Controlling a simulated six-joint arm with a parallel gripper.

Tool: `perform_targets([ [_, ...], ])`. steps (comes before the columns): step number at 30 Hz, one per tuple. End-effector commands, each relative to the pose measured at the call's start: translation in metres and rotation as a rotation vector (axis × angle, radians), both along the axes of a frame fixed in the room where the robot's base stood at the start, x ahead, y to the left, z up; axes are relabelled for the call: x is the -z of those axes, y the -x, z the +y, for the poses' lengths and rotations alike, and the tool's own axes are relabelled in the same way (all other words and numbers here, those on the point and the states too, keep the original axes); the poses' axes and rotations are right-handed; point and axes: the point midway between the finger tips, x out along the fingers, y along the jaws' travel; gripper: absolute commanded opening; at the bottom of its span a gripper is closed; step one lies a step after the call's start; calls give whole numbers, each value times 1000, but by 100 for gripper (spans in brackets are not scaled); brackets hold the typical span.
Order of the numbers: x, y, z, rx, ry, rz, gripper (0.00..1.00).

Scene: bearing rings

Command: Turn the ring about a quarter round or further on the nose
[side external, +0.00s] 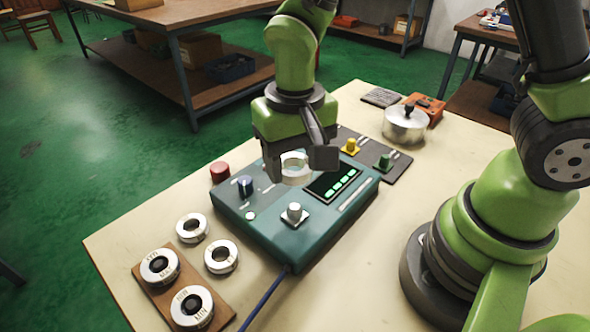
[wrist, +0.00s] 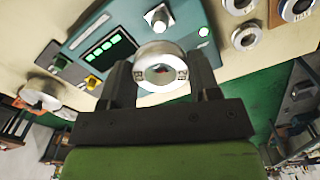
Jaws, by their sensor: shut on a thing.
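My gripper (side external: 293,167) is shut on a pale metal ring (side external: 293,179), which sits between its two fingers. The ring is above the teal instrument box (side external: 265,240), apart from its top as far as I can tell. In the wrist view, the ring (wrist: 160,51) shows its marked face between the fingers of my gripper (wrist: 162,75). A short silver post (side external: 294,212) on a square base, which looks like the nose, stands on the box top. It also shows in the wrist view (wrist: 158,17), beyond the ring. No ring is around this post.
Two loose rings (side external: 192,228) (side external: 222,257) lie left of the box. A wooden board (side external: 222,318) bears two marked rings. A blue knob (side external: 245,185), red button (side external: 220,170) and lidded metal pot (side external: 404,124) stand nearby. A blue cable (side external: 264,298) leaves the box.

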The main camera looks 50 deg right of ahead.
Motion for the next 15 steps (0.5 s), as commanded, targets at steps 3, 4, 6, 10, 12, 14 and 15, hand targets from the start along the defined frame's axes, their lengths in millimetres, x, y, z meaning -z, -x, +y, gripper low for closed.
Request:
perform_targets([
  [3, 13, 1, 0, -1, 2, 6, 22],
  [4, 17, 1, 0, 0, 2, 7, 22],
  [6, 27, 1, 0, 1, 1, 7, 22],
  [10, 45, 2, 0, 2, 1, 7, 22],
  [12, 53, 2, 0, 1, 1, 6, 22],
  [14, 59, 1, 0, 1, 1, 6, 22],
  [15, 63, 1, 0, 1, 0, 4, 22],
])
